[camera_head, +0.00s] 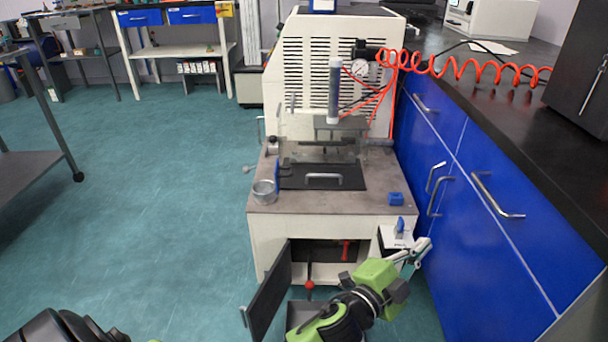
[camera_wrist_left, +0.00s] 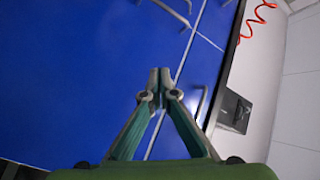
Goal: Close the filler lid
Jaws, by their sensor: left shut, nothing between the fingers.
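The rheometer (camera_head: 330,200) is a white machine with a grey-brown top in the middle of the head view. At its right front is a white plate (camera_head: 392,240) with an upright blue handle (camera_head: 400,225); this may be the filler lid, but I cannot tell if it is open. A dark part shows under it. My left gripper (camera_head: 424,246) is shut and empty, just right of the plate, with its fingers toward the blue cabinets. In the left wrist view its fingertips (camera_wrist_left: 160,78) meet, with only cabinet fronts behind them. My right gripper is not in view.
A low dark door (camera_head: 268,305) stands open at the machine's front, beside a red-knobbed lever (camera_head: 310,284). Blue cabinets (camera_head: 480,220) with metal handles stand close on the right. A metal cup (camera_head: 264,192) and a blue block (camera_head: 395,199) sit on the machine top.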

